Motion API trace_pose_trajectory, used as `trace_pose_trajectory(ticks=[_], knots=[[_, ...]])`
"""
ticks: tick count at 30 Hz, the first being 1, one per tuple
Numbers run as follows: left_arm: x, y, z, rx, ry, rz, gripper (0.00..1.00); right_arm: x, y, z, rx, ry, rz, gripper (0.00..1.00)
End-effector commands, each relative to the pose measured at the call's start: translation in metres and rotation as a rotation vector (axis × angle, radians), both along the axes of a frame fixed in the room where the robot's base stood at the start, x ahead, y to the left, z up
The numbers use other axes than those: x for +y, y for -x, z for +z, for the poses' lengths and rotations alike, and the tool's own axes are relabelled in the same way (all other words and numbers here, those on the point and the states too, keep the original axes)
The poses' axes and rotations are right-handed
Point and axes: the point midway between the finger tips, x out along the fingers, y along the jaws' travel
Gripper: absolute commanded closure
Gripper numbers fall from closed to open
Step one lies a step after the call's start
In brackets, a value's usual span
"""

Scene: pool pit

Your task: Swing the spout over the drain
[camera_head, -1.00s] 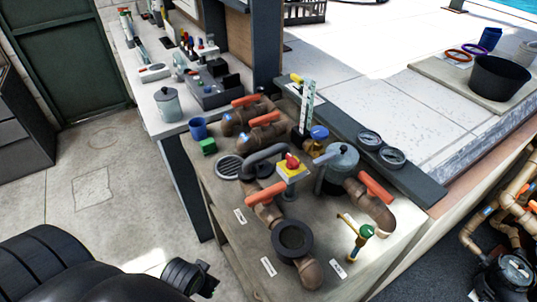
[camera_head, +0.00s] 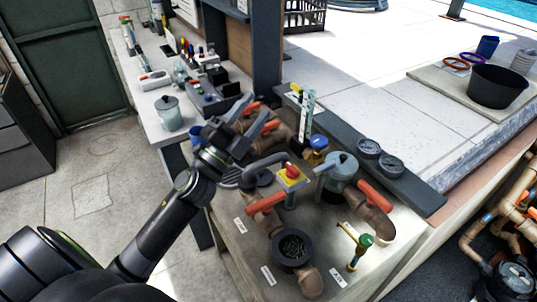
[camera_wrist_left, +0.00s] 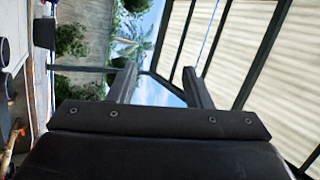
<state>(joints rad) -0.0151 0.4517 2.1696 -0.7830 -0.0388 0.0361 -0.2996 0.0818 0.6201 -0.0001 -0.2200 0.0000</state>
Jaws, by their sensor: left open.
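The grey curved spout (camera_head: 262,163) arches over the bench top, beside a yellow box with a red knob (camera_head: 291,175). The round drain grate (camera_head: 228,181) lies at the spout's left and is partly hidden by my left gripper and arm. My left gripper (camera_head: 257,113) is open, with its two dark fingers pointing up and right. It appears above and behind the spout in the head view, over the brown pipes, and holds nothing. In the left wrist view its fingers (camera_wrist_left: 160,82) are apart with only background between them. My right gripper is not in view.
Brown pipes with orange handles (camera_head: 375,197) and a grey-lidded pot (camera_head: 342,165) crowd the bench right of the spout. A blue cup (camera_head: 196,133) is close to my left arm.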

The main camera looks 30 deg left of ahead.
Motion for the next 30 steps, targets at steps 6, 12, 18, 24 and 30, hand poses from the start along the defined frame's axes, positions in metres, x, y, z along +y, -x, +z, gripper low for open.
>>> trace_pose_trajectory(ticks=[6,12,18,24,30], knots=[[-0.054,-0.004,0.032,-0.207,-0.384,-0.215,0.55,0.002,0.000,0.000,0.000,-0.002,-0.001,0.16],[-0.088,-0.004,0.028,-0.316,-0.757,-0.400,0.55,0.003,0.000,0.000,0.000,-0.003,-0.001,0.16],[-0.095,-0.010,0.005,-0.333,-1.139,-0.569,0.55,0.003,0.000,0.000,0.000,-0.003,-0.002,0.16],[-0.068,-0.021,-0.019,-0.243,-1.507,-0.714,0.55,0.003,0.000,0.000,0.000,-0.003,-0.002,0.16],[-0.013,-0.031,-0.028,-0.044,-1.828,-0.833,0.55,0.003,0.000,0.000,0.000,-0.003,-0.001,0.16]])
